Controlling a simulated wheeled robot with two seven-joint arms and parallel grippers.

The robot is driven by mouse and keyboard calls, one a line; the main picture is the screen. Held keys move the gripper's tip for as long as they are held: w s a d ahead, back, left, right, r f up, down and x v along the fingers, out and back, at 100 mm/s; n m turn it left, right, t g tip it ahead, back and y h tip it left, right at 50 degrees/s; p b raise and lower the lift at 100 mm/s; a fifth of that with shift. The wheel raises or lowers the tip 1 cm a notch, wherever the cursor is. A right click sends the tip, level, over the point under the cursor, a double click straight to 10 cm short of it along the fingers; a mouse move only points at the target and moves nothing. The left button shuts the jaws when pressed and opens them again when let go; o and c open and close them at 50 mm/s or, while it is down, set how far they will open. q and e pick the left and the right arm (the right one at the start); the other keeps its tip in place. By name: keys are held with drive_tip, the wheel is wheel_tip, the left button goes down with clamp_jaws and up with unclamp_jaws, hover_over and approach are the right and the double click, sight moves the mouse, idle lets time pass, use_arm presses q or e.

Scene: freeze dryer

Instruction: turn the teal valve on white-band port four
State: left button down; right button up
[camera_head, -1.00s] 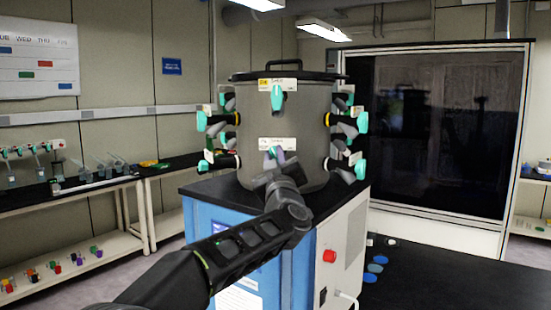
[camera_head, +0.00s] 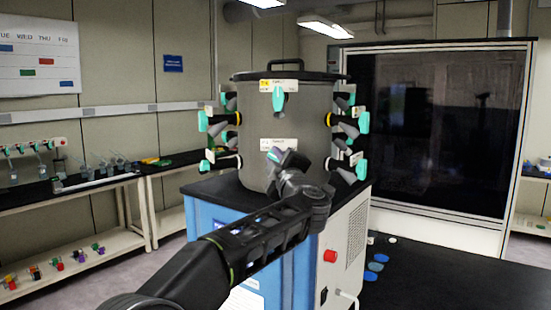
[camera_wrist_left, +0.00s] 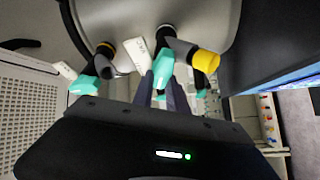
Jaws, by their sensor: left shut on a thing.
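My left gripper (camera_head: 285,160) reaches the lower front port of the grey drum (camera_head: 285,130), under a white label (camera_head: 279,144). Its fingers (camera_wrist_left: 162,92) are shut on a teal valve (camera_wrist_left: 163,70), which also shows in the head view (camera_head: 274,155), partly hidden by the gripper. The port's band is hidden, so its colour and number cannot be read. In the wrist view the gripped handle sits between the two dark fingers. My right gripper is not in view.
Other teal valves flank the drum, at left (camera_head: 205,121) and right (camera_head: 363,121), and one hangs above the gripper (camera_head: 278,98). In the wrist view a yellow-banded port (camera_wrist_left: 206,62) and another teal valve (camera_wrist_left: 94,82) are close by. The drum stands on a blue cabinet (camera_head: 205,222).

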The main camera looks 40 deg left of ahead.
use_arm(q)
drive_tip(key=c, duration=1.3)
unclamp_jaws()
drive_tip(key=b+v, duration=0.3)
drive_tip(key=v, duration=0.4)
drive_tip(key=shift+s+d+f, duration=0.1)
drive_tip(key=shift+s+d, duration=0.1)
drive_tip(key=shift+d, duration=0.1)
